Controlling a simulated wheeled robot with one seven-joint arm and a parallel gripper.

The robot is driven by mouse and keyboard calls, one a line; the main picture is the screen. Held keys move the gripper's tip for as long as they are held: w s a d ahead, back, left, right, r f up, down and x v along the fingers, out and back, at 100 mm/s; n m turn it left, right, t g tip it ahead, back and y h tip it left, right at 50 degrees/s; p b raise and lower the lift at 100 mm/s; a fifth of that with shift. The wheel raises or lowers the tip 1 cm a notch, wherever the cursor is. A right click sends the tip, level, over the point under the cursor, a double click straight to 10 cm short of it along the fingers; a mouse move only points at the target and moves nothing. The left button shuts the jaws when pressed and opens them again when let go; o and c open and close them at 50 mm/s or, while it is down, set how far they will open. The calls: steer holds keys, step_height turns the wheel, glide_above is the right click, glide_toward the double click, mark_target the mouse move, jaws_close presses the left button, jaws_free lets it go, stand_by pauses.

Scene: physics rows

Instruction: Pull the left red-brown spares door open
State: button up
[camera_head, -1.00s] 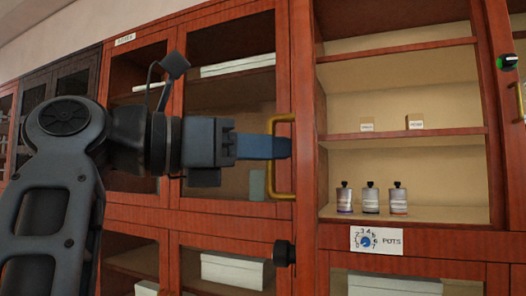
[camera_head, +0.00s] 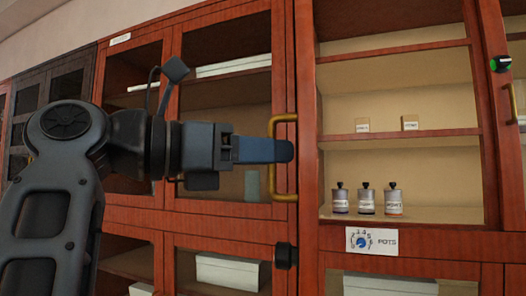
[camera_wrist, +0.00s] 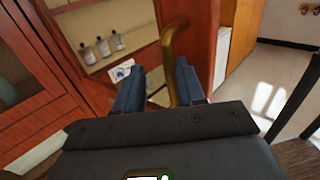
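The left red-brown door (camera_head: 282,60) is a glazed door in a tall wooden cabinet, and in the head view it looks flush with its frame. A brass bar handle (camera_head: 278,188) stands upright on its right edge, and it also shows in the wrist view (camera_wrist: 172,45). My gripper (camera_head: 288,150) points rightward across the handle. In the wrist view its blue fingers (camera_wrist: 158,90) are apart, one on each side of the handle. The handle is nearer the right finger, with a gap on the left. The small label (camera_head: 120,39) at top left is not readable.
A black knob (camera_head: 285,255) sits below the handle. Open floor (camera_wrist: 265,75) shows right of the cabinet in the wrist view.

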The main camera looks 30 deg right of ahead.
steer(key=w+a, duration=0.1)
steer(key=a, duration=0.6)
steer(key=shift+a, duration=0.4)
stand_by(0.4)
